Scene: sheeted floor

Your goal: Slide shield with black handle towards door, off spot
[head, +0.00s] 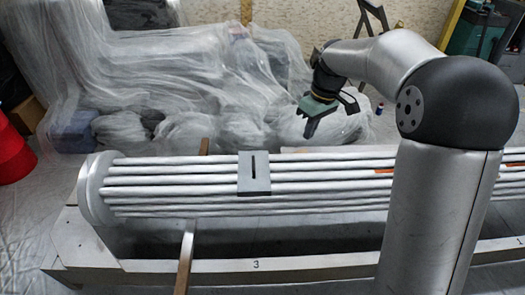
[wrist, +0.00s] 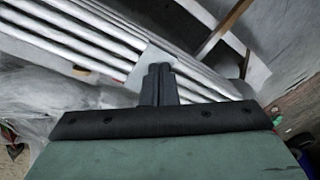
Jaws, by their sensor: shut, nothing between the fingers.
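The shield (head: 262,188) is a small grey plate lying across the bundle of silver pipes, with a narrow black handle (head: 254,168) in its middle. My gripper (head: 308,134) is shut and empty. It is above and behind the pipes, to the right of the shield and apart from it. In the wrist view the pale shield (wrist: 146,61) is partly hidden behind my shut fingers (wrist: 158,68). An orange spot (head: 384,171) shows on the pipes to the right of the shield. What lies under the shield is hidden. I cannot make out a door.
The pipes (head: 160,188) run left to right above a grey trough (head: 320,266) marked 3, with a round end plate (head: 97,188) at left. A brown bar (head: 186,250) crosses left of the shield. Clear plastic sheeting (head: 180,60) covers bulky things behind.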

